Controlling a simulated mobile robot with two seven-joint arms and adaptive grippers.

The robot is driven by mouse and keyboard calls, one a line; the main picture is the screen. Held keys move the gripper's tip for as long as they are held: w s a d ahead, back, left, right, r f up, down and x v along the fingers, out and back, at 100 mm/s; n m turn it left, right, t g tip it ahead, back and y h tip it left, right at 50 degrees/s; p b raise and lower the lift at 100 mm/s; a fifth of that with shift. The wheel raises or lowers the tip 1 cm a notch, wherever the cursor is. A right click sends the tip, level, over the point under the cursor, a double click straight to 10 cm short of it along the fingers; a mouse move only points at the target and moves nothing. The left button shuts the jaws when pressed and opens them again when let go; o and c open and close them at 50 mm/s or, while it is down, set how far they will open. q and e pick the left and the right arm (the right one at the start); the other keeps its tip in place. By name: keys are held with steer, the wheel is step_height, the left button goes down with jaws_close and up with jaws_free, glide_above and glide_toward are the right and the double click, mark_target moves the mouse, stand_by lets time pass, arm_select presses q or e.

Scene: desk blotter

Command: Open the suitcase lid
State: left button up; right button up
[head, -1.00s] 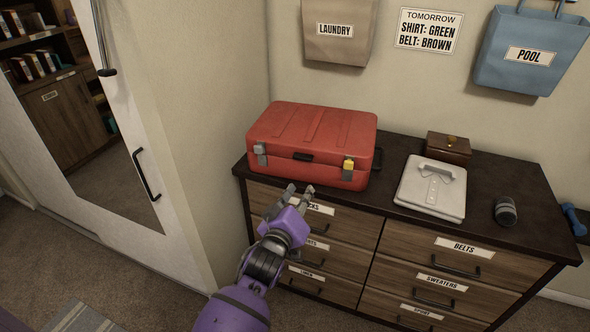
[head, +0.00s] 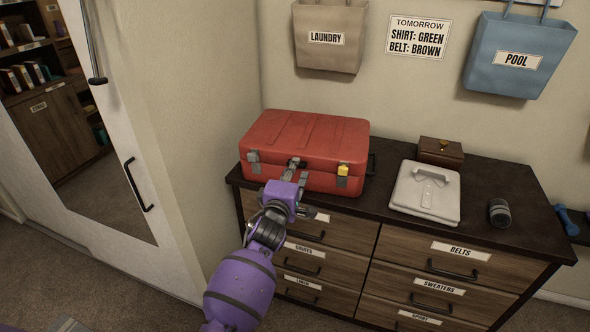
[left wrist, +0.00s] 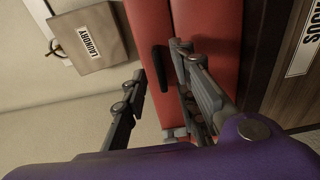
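The red suitcase (head: 305,140) lies flat and closed on the dark dresser top. Its front has a grey latch (head: 253,157) at left, a latch with a yellow part (head: 343,170) at right, and a dark handle between them. My left gripper (head: 298,170) is at the middle of the suitcase front, by the handle, and partly hides it. In the left wrist view its fingers are apart, with the black handle (left wrist: 160,68) showing between them; I cannot tell whether they touch it. My right gripper is not in view.
A laundry bag (head: 328,50) and a blue pool bag (head: 520,55) hang on the wall. A mirrored door stands at left.

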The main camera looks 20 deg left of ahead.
arm_select(q)
steer(key=shift+w, duration=0.55)
jaws_close()
